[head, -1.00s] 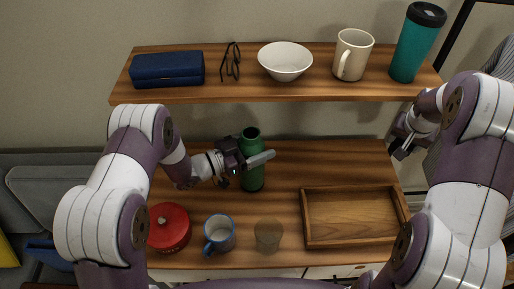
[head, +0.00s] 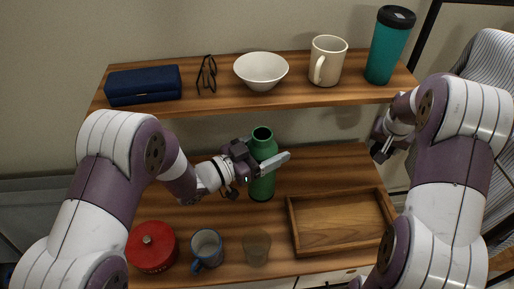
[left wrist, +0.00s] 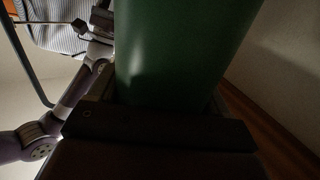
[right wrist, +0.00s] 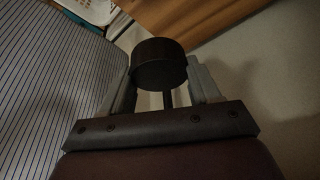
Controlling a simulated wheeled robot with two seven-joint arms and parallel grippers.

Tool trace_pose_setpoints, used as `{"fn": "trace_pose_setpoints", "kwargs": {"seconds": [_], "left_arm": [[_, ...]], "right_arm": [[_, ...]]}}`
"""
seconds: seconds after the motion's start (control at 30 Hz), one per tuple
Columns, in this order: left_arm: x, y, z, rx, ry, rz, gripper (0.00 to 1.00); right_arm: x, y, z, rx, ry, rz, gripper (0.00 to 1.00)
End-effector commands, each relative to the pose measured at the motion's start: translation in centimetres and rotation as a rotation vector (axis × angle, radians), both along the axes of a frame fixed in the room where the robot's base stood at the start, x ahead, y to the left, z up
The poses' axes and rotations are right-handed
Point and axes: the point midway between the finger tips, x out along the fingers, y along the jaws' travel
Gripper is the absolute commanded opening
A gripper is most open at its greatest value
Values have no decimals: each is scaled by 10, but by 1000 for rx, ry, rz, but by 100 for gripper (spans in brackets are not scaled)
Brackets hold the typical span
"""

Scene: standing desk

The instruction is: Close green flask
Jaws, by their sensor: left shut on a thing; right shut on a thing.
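The green flask (head: 262,188) is upright in the middle of the lower shelf area, its round top opening uncovered. Whether its base touches the wood is unclear. My left gripper (head: 268,166) is shut around the flask's upper body; the green wall fills much of the left wrist view (left wrist: 180,50). My right gripper (head: 382,152) is off to the right, apart from the flask, beyond the wooden tray. In the right wrist view it is shut on a dark round cap (right wrist: 158,65) with a narrower stem between the fingers.
A wooden tray (head: 292,225) lies right of the flask. A red pot (head: 152,250), a blue mug (head: 207,245) and a clear glass (head: 257,248) stand in front. The upper shelf (head: 220,112) holds a blue case, glasses, bowl, white mug and teal tumbler.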

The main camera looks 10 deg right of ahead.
Motion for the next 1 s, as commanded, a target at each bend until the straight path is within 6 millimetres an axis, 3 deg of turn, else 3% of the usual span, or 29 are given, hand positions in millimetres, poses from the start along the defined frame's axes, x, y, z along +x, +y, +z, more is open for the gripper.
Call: {"fn": "trace_pose_setpoints", "kwargs": {"seconds": [0.4, 1.0], "left_arm": [[-15, -24, 18, -2, -4, -1, 0], [-19, -29, 23, -3, -4, -1, 0]], "right_arm": [[0, 0, -2, 0, 0, 0, 33], [0, 0, -3, 0, 0, 0, 33]]}}
